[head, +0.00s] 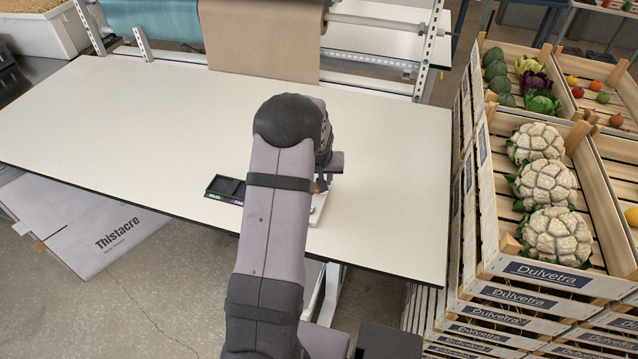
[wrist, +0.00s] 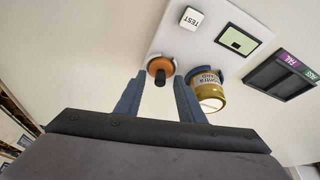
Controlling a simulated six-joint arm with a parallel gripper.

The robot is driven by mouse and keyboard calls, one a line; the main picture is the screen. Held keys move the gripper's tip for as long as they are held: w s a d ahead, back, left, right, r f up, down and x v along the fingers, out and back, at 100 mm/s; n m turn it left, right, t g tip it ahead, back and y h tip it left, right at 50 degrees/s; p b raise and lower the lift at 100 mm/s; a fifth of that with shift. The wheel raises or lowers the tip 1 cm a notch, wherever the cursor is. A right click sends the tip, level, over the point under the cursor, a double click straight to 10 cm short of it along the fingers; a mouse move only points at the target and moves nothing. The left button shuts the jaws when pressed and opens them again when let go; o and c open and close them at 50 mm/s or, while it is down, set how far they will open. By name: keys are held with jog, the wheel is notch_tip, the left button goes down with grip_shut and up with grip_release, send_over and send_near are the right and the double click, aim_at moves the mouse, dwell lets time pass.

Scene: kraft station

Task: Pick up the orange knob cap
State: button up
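The orange knob cap (wrist: 158,64) shows in the wrist view as a round orange disc with a dark stub at its middle, on the white panel (wrist: 208,38). My gripper (wrist: 160,76) is open, its two blue-grey fingers apart. The cap lies between the fingertips or just beyond them; I cannot tell whether they touch it. In the head view my arm hides most of the panel (head: 318,212), and only a small orange-brown patch shows near my gripper.
The panel bears a white TEST button (wrist: 191,19) and a green display (wrist: 236,40). A black tray (head: 226,187) labelled PASS and FAIL lies left of my arm. The table (head: 130,110) is largely clear.

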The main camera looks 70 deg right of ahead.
grip_shut()
jog(key=shift+r, duration=0.1)
